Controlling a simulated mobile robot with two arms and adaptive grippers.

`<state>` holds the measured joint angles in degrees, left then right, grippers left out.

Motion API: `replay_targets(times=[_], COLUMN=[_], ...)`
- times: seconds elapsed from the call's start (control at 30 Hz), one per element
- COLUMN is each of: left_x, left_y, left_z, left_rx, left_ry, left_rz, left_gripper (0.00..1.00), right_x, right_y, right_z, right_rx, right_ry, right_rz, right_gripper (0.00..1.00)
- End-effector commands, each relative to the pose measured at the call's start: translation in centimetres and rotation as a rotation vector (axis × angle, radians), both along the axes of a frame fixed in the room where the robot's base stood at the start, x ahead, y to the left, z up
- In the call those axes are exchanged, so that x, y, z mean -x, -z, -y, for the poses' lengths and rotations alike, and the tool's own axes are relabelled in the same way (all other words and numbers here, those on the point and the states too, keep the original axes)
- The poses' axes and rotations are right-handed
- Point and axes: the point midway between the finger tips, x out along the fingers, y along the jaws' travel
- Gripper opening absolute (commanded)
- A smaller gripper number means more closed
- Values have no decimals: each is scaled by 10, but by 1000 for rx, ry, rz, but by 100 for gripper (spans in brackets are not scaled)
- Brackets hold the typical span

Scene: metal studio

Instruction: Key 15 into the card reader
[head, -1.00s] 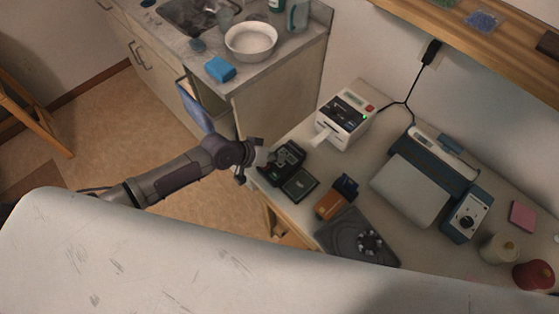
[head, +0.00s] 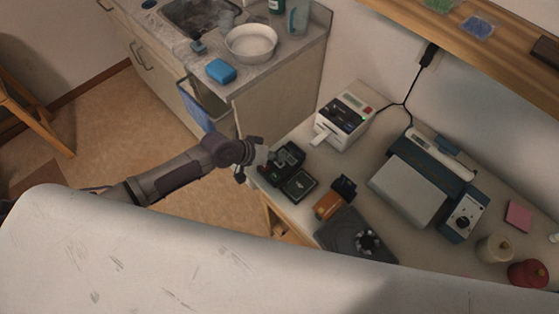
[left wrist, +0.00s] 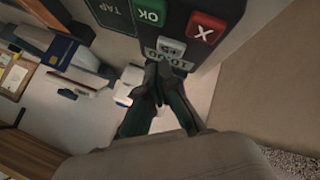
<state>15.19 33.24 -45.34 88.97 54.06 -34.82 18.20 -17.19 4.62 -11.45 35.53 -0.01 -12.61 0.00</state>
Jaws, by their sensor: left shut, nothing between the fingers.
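The card reader (head: 289,156) is a black device near the left edge of the table, with a dark square pad on its near side. In the left wrist view its face (left wrist: 183,14) fills the top, with a green OK key, a red X key, a panel marked TAP and a pale strip of small digits, hard to read. My left gripper (head: 266,158) is just left of the reader in the head view. In the left wrist view its fingertips (left wrist: 158,82) are together and empty, close to the pale strip; contact cannot be told. Number keys are not visible. My right gripper is out of view.
A white receipt printer (head: 345,118) stands behind the reader. An orange-brown block (head: 329,205) and a dark grey tray (head: 345,237) lie nearer. A blue-grey machine (head: 430,170) fills the table's middle. A sink counter (head: 285,75) is at the back left, with floor between.

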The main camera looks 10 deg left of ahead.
Motion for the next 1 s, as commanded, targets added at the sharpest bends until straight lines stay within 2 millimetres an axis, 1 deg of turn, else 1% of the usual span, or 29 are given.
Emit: replay_targets(times=[0.23,0.47,1.0], left_x=[0,0,0], left_y=[1,8,10], left_z=[0,0,0], left_rx=[0,0,0], left_ry=[0,0,-1], left_rz=[0,0,-1], left_gripper=[0,0,0], right_x=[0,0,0], right_y=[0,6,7], right_z=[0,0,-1], right_rx=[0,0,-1], right_ry=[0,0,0], right_rz=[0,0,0], right_gripper=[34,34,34])
